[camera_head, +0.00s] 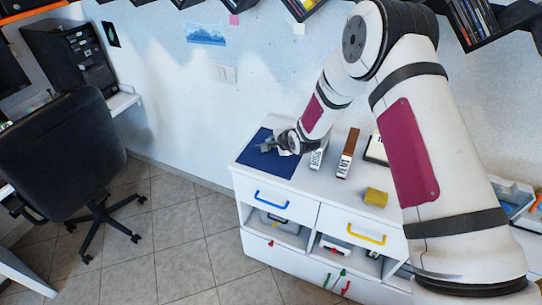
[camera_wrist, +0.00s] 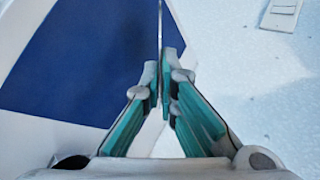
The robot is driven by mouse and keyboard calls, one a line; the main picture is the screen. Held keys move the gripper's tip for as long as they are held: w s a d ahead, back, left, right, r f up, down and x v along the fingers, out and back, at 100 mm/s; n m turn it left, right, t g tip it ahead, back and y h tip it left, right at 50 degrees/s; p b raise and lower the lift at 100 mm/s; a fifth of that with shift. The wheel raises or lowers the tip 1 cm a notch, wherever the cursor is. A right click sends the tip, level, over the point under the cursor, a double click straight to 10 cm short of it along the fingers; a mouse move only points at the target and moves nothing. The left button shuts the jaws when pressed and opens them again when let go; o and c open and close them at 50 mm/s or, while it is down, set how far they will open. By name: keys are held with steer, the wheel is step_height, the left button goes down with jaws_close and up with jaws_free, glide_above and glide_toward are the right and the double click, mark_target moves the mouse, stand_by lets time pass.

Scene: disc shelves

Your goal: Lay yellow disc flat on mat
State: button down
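The blue mat (camera_head: 281,169) lies on the left end of the white cabinet top. In the wrist view the mat (camera_wrist: 85,65) fills the left and middle. My gripper (camera_head: 266,144) is over the mat in the head view. In the wrist view its teal fingers (camera_wrist: 161,80) are closed together on a thin flat disc (camera_wrist: 160,22), seen edge-on as a narrow upright line reaching ahead of the fingertips. Its yellow colour cannot be made out. The disc's gap above the mat cannot be told.
Book-like boxes (camera_head: 347,153) stand right of the mat, and a yellow block (camera_head: 375,197) lies near the cabinet's front edge. The wall with a switch plate (camera_wrist: 283,12) is close behind. A black chair (camera_head: 62,150) stands left on the tiled floor.

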steer(key=shift+f, duration=0.85)
steer(key=c, duration=2)
jaws_free()
steer(key=shift+o, duration=0.2)
steer(key=p+v, duration=0.4)
steer(key=v, duration=0.4)
